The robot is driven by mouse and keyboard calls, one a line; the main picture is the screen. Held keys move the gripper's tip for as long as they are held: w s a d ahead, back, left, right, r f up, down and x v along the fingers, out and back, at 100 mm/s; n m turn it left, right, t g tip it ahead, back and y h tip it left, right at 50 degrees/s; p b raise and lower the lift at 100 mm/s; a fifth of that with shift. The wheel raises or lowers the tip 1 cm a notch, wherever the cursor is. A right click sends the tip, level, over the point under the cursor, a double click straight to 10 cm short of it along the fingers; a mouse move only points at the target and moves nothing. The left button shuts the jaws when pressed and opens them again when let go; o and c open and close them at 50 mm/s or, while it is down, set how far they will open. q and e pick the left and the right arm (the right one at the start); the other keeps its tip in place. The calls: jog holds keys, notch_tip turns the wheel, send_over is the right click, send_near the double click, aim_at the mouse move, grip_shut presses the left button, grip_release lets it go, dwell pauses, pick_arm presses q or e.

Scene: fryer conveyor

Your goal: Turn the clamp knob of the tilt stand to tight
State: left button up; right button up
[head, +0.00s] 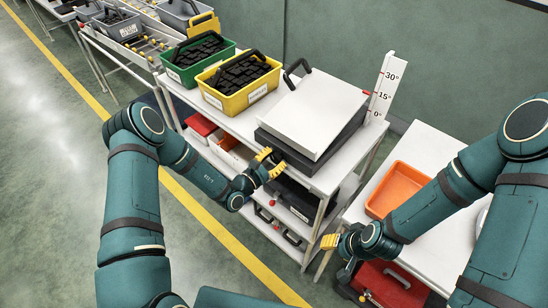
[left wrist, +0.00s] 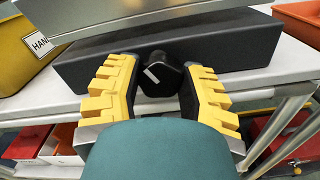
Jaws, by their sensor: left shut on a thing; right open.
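The tilt stand has a pale top plate (head: 318,108) with a black handle, tilted over a dark base (head: 282,148), on the cart's top. The black clamp knob (left wrist: 159,74) sticks out of the base's front; a white mark on its face runs diagonally. My left gripper (head: 268,163) is at the stand's front, its yellow fingers on either side of the knob, shut on it. In the head view the gripper hides the knob. My right gripper (head: 331,242) is open and empty, low beside the right table, away from the stand.
A white angle scale (head: 382,88) marked 0, 15 and 30 stands behind the stand. Green (head: 173,73) and yellow (head: 212,97) bins of black parts sit to its left. An orange tray (head: 392,190) lies on the right table, with a red toolbox (head: 388,285) below.

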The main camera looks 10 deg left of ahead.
pick_arm(q)
jog(key=shift+w+r+m, duration=0.1)
jog(key=shift+r+m, duration=0.05)
jog(key=shift+m, duration=0.65)
jog(key=shift+r+m, duration=0.1)
jog(key=shift+m, duration=0.7)
jog(key=o, duration=1.2)
jog(key=shift+d, duration=0.1)
jog(key=shift+f, duration=0.1)
jog(key=shift+s+a+f, duration=0.1)
jog(key=shift+s+a, duration=0.1)
jog(key=shift+s, duration=0.1)
jog(key=v, duration=1.1)
jog(key=shift+s, duration=0.2)
